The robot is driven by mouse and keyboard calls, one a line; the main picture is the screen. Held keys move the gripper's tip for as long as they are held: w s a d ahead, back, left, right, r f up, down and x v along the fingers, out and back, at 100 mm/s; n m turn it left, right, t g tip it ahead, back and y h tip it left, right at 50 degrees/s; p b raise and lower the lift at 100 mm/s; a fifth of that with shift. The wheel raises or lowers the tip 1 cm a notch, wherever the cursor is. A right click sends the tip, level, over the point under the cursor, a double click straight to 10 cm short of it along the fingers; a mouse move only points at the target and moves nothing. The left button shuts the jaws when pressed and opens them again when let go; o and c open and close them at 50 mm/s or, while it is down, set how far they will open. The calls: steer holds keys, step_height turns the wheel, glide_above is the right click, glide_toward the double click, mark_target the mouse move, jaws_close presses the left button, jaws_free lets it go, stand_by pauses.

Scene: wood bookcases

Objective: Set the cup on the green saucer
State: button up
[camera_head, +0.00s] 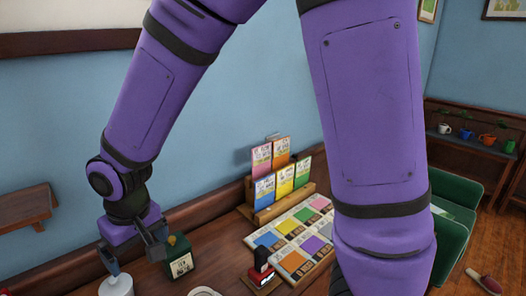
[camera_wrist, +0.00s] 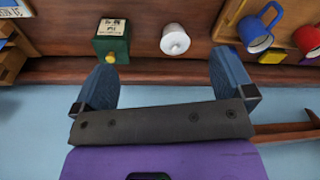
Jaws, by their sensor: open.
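My gripper (camera_head: 134,262) is open and empty, above the back left of the wooden counter. Its two spread fingers also show in the wrist view (camera_wrist: 165,82). In the wrist view a blue mug (camera_wrist: 257,35) and a red mug (camera_wrist: 306,40) are at the right, over a wooden tray or board. I cannot tell which is the task's cup. No green saucer is visible in either view.
A white knobbed jar (camera_head: 116,287) and a green box (camera_head: 180,262) with a yellow knob are close to my gripper. A card rack (camera_head: 270,208), colour tiles (camera_head: 292,235) and a red-black stamp (camera_head: 262,268) lie right. The wall is behind the counter.

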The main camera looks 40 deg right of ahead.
steer(key=s+d+r+m+t, duration=0.2)
steer(key=s+d+r, duration=0.1)
steer(key=d+r, duration=0.95)
steer(key=s+d+r+m+t, duration=0.1)
steer(key=s+d+r+t, duration=0.1)
steer(key=s+d+r, duration=0.4)
steer(key=s+d, duration=0.5)
steer(key=shift+s+r+m+h, duration=0.3)
steer(key=shift+m, duration=0.1)
